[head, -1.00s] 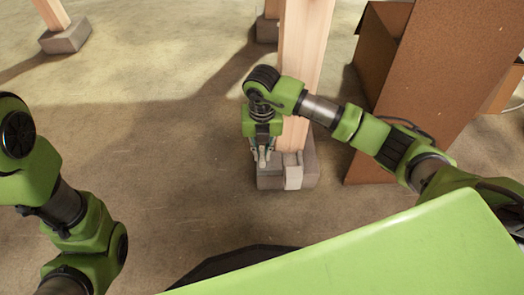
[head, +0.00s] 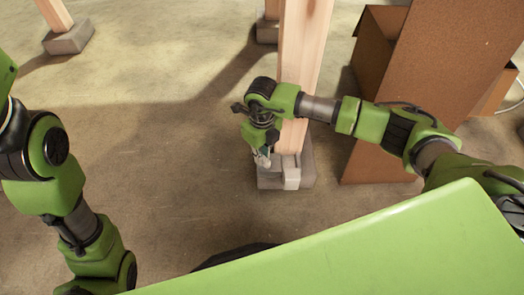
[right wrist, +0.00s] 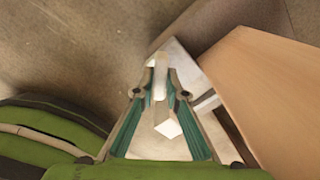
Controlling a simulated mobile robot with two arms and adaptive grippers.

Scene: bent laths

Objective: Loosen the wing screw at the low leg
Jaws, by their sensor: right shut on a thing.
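The low leg (head: 303,60) is a pale wooden post standing in a grey block foot (head: 308,165). The leg also fills the right side of the right wrist view (right wrist: 262,85). My right gripper (head: 262,162) points down at the near left side of the foot. In the right wrist view my right gripper (right wrist: 160,72) is shut on a pale, narrow piece, the wing screw (right wrist: 160,84), which shows between its fingertips. In the head view the fingers hide the screw. My left arm shows at the left edge, but its gripper is out of view.
A tall brown board (head: 435,70) leans just right of the leg, with an open cardboard box (head: 375,45) behind it. Another post in a grey foot (head: 68,38) stands at the far left. The concrete floor left of the leg is clear.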

